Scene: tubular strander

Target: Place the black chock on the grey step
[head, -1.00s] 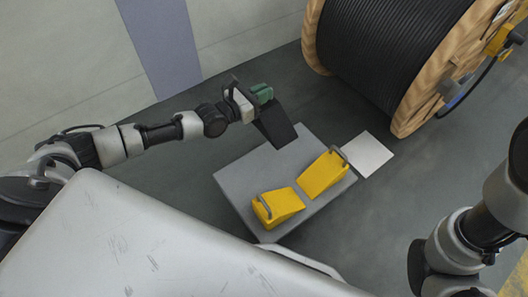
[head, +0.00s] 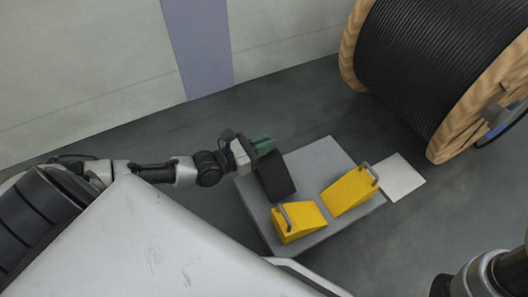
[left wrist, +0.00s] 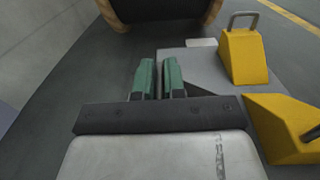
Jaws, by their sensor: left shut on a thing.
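The black chock (head: 275,178) hangs from my left gripper (head: 262,147) and overlaps the left part of the grey step (head: 322,152) in the head view. I cannot tell whether its underside touches the step. The green fingers of my left gripper also show in the left wrist view (left wrist: 158,80), close together, with the chock hidden there. The grey step shows in the left wrist view (left wrist: 197,70) ahead and to the right. My right gripper is not in view; only part of my right arm shows at lower right.
Two yellow chocks with grey handles, one nearer (head: 300,224) and one farther right (head: 350,191), occupy the step's front and right side. A white plate (head: 402,178) lies beside the step. A large cable drum (head: 435,70) stands behind right. The step's back part is bare.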

